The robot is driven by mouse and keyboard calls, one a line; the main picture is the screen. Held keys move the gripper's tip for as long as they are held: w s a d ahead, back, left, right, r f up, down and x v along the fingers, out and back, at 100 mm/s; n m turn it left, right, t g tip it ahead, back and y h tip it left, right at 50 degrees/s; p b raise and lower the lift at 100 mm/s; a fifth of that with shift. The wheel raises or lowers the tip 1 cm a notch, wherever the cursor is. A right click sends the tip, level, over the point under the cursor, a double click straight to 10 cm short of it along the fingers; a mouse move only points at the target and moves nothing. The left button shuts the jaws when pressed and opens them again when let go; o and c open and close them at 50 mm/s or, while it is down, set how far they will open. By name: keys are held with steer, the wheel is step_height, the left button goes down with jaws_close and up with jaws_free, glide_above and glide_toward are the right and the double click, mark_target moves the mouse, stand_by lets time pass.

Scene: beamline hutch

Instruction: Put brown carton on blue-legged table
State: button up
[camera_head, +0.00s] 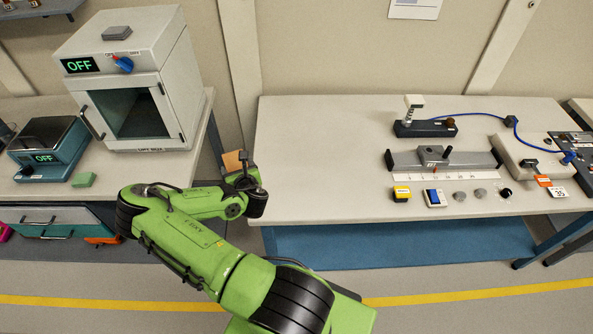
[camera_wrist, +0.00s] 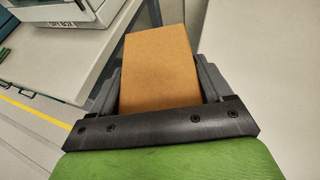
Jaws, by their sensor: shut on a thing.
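The brown carton (camera_wrist: 160,65) is between the two fingers of my gripper (camera_wrist: 160,85) in the wrist view, and the gripper is shut on it. In the head view a small part of the carton (camera_head: 232,161) shows behind my gripper (camera_head: 243,165), in front of the gap between the two tables; the arm hides the rest. The blue-legged table (camera_head: 320,150) stands to the right, with a pale top and a blue lower shelf. The carton is just left of this table's left edge. In the wrist view the table top (camera_wrist: 270,60) is at the right.
The left bench (camera_head: 165,168) carries an oven-like box (camera_head: 130,85), a teal device (camera_head: 48,155) and a green block (camera_head: 84,180). Instruments, including a dark rail stage (camera_head: 440,158), fill the right half of the blue-legged table. Its left half is clear.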

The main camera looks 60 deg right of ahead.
mark_target(295, 178)
steer(key=s+d+f+m+g+h, duration=0.1)
steer(key=s+d+m+g+h, duration=0.3)
steer(key=s+d, duration=0.95)
steer(key=f+b, duration=0.2)
steer(key=f, duration=0.1)
steer(key=f+b, duration=0.5)
steer(key=f, duration=0.1)
steer(key=shift+w+d+f, duration=0.3)
steer(key=shift+d+f, duration=0.05)
steer(key=shift+f, duration=0.1)
steer(key=shift+f+b, duration=0.1)
steer(key=shift+b, duration=0.2)
